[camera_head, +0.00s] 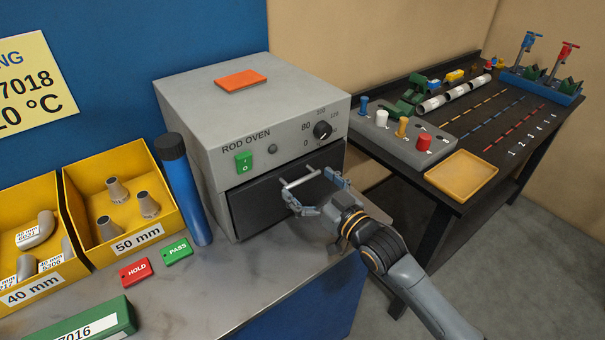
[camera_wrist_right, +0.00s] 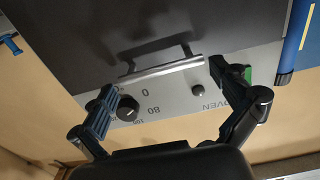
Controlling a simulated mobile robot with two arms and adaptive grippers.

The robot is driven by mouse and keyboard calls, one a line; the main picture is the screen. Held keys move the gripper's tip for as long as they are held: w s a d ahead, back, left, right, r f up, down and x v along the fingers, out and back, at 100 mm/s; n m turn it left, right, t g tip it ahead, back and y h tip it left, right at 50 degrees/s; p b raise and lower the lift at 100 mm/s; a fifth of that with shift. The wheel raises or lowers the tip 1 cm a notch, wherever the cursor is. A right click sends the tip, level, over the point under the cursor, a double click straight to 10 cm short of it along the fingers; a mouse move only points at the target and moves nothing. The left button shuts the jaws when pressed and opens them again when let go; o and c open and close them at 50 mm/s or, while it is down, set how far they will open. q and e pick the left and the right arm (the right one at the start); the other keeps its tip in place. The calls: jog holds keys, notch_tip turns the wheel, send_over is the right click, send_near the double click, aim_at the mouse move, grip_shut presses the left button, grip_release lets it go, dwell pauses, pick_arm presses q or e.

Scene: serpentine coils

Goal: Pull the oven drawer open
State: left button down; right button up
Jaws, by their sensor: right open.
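The rod oven (camera_head: 245,110) is a grey box on the bench with a dark drawer front (camera_head: 250,205) low on its face. The drawer looks shut in the head view. A light bar handle (camera_head: 300,178) stands out from the drawer front; it also shows in the wrist view (camera_wrist_right: 163,67). My right gripper (camera_head: 309,185) is open and empty in front of the drawer, its fingers spread near the two ends of the handle. The open fingers (camera_wrist_right: 163,80) frame the handle in the wrist view; whether they touch it I cannot tell. My left gripper is not in view.
A blue capped tube (camera_head: 188,195) stands just left of the oven. Yellow bins (camera_head: 75,215) with fittings, a red HOLD tag (camera_head: 136,271) and a green PASS tag (camera_head: 177,251) are farther left. A dark table (camera_head: 455,190) with a yellow tray (camera_head: 461,176) stands at right.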

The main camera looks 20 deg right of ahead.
jog(key=shift+x, duration=1.15)
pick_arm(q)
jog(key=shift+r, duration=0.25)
pick_arm(e)
jog(key=shift+s, duration=0.1)
